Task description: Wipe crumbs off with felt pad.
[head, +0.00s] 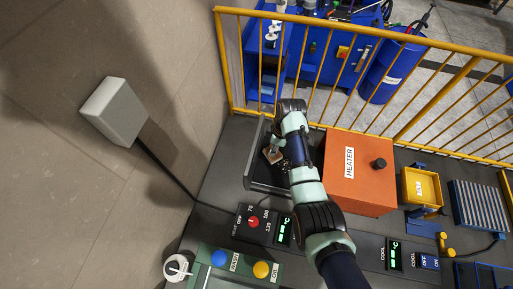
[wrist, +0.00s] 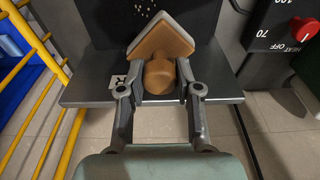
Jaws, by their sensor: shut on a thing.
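The felt pad (wrist: 172,38) is a tan wedge-shaped block with a round knob (wrist: 159,76). My gripper (wrist: 159,88) is shut on the knob, one finger on each side. In the wrist view the pad is over the dark plate (wrist: 88,85); whether its underside touches is hidden. Pale crumbs (wrist: 150,14) lie on the dark surface just beyond the pad. In the head view the pad (head: 270,157) shows small at the left of my arm, over the dark plate (head: 262,184). My arm hides part of the plate there.
An orange heater box (head: 347,190) stands close to the right of my arm. A control box with a red knob (head: 253,222) is in front of the plate. A yellow railing (head: 400,42) runs behind. A yellow tray (head: 422,187) is farther right.

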